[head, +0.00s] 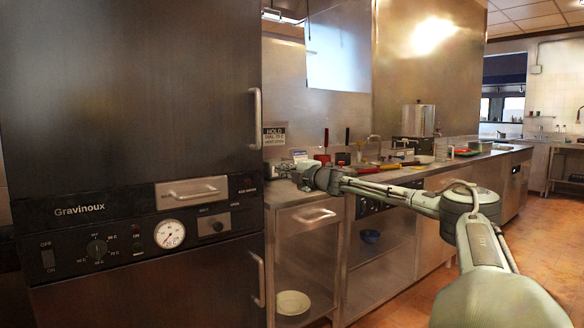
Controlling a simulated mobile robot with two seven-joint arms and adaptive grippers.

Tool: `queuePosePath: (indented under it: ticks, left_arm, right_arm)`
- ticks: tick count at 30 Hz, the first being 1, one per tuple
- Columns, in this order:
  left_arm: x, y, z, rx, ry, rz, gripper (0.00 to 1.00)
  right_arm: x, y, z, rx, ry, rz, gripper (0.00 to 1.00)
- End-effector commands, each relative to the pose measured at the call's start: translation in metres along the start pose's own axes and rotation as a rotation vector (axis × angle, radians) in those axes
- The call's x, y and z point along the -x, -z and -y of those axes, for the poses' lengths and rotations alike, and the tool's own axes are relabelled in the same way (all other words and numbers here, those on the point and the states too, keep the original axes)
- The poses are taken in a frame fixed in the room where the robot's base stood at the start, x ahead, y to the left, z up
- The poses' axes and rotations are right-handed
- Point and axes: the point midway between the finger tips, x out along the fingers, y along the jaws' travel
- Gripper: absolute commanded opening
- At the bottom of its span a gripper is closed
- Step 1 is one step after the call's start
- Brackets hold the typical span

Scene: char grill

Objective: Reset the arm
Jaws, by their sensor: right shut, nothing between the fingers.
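My right arm (400,192) comes in from the lower right and reaches left across the view. My right gripper (302,176) is at its far end, in front of the left end of the steel counter. It looks small and dark, and its fingers are shut and empty. It is to the right of the tall Gravinoux cabinet (130,215), apart from the cabinet's handles as far as I can tell. My left gripper is not in view.
The steel counter (312,218) runs back to the right, with pans and utensils on top. The cabinet's upper handle (256,118) and lower handle (258,280) stick out. Tiled floor (400,305) is clear at right.

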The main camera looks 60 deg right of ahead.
Motion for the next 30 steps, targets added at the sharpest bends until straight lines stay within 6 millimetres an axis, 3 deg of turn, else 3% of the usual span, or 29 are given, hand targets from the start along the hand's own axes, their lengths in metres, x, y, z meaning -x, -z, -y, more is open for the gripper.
queuePosePath:
  ticks: [12,14,16,20,26,30]
  left_arm:
    - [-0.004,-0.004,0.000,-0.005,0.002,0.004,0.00]
    - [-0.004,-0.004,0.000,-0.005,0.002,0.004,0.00]
    - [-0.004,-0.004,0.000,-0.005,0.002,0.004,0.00]
    - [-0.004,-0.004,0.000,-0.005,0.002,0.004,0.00]
    - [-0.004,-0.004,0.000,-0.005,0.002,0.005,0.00]
    - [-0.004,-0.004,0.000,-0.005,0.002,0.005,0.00]
  right_arm:
    - [0.000,-0.001,0.001,-0.001,0.000,-0.002,0.00]
    - [0.000,-0.001,0.007,-0.007,0.007,0.001,0.00]
    - [0.001,-0.001,0.027,-0.024,0.028,0.011,0.00]
    - [0.006,0.001,0.099,-0.090,0.105,0.045,0.00]
    - [0.035,0.017,0.249,-0.226,0.272,0.130,0.00]
    - [0.069,0.041,0.349,-0.316,0.390,0.194,0.00]
